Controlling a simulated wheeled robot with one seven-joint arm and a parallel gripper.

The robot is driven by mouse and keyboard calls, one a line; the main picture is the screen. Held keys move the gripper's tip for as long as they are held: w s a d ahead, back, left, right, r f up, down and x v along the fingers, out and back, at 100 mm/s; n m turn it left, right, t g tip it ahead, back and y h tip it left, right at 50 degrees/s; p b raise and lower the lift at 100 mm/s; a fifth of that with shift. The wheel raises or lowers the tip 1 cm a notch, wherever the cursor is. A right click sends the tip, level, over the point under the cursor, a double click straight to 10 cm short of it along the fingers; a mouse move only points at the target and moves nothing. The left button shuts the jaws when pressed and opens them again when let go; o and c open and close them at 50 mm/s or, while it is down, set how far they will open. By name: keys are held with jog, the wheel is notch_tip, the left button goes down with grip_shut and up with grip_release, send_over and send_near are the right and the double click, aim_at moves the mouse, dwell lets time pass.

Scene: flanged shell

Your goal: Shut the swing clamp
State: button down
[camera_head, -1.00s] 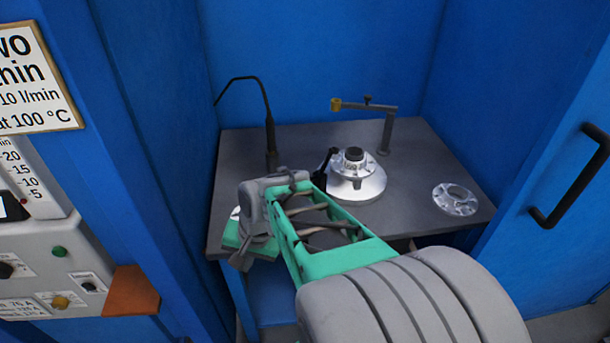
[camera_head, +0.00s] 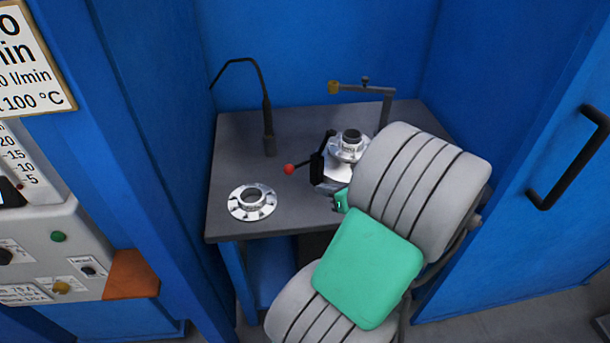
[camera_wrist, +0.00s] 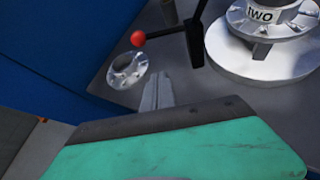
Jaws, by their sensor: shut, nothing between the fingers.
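A black lever clamp with a red ball knob (camera_head: 289,169) stands at the left of the flanged shell (camera_head: 350,146); I take it as the swing clamp. Its black body (camera_head: 317,168) has a bar standing up and a handle out to the left. In the wrist view the red knob (camera_wrist: 138,39) and black lever (camera_wrist: 193,42) are beyond my gripper, and the shell (camera_wrist: 265,50) on its round base is at upper right. My gripper (camera_wrist: 159,80) is shut and empty, apart from the knob. In the head view my arm hides its fingers.
A loose flange ring (camera_head: 252,203) lies at the table's front left; the wrist view shows it too (camera_wrist: 127,71). A post with a yellow-tipped arm (camera_head: 360,88) stands behind the shell. A thin black gooseneck (camera_head: 268,130) rises at back left. Blue walls enclose the table (camera_head: 235,140).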

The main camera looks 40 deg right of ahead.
jog(key=x, duration=0.9)
jog(key=shift+w+a+f, duration=0.1)
jog(key=shift+w+f, duration=0.05)
jog(key=r, duration=0.1)
jog(key=w+r, duration=0.1)
jog(key=r, duration=0.1)
jog(key=shift+w+d+r+p, duration=0.15)
jog(key=shift+d+r+p, duration=0.15)
jog(key=shift+d, duration=0.05)
jog(key=shift+r, duration=0.15)
jog(key=shift+r+p, duration=0.15)
jog(key=shift+p, duration=0.65)
